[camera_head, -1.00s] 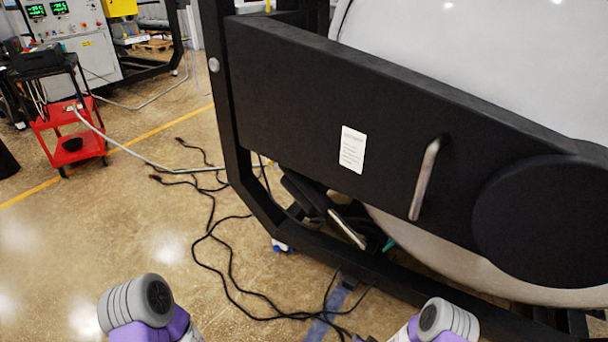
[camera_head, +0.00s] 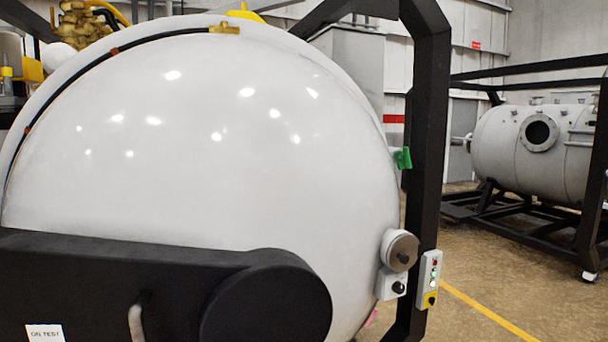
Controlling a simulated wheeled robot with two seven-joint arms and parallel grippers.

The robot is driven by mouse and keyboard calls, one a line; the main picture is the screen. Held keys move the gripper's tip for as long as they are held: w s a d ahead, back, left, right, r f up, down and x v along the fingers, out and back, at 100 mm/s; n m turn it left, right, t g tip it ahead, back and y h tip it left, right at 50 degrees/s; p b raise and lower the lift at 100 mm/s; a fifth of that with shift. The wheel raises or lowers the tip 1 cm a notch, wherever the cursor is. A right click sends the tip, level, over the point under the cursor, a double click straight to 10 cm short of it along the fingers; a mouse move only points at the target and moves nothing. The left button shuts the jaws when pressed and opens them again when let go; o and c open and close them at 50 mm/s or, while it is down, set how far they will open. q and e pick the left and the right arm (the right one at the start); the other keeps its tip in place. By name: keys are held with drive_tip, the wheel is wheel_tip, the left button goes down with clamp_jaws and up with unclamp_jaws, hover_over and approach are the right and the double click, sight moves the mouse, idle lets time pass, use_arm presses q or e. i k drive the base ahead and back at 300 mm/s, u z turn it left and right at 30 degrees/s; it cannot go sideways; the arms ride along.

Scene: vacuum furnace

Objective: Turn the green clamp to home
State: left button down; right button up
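The green clamp (camera_head: 403,158) is a small green piece on the right rim of the large white domed furnace door (camera_head: 230,150). It sits close to the black frame post (camera_head: 426,130), above a round grey knob unit. Its exact turn angle is too small to tell. Neither of my grippers shows in the head view now.
A black door arm (camera_head: 120,285) with a metal handle (camera_head: 137,322) crosses the door's lower part. A control box (camera_head: 429,278) with lit buttons hangs on the post. Another grey vessel (camera_head: 535,150) stands at the right. Floor with a yellow line (camera_head: 490,315) lies clear at lower right.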

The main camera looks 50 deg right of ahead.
sight(400, 157)
drive_tip(key=z, duration=3.45)
drive_tip(key=i, duration=4.05)
drive_tip(key=u, duration=3.55)
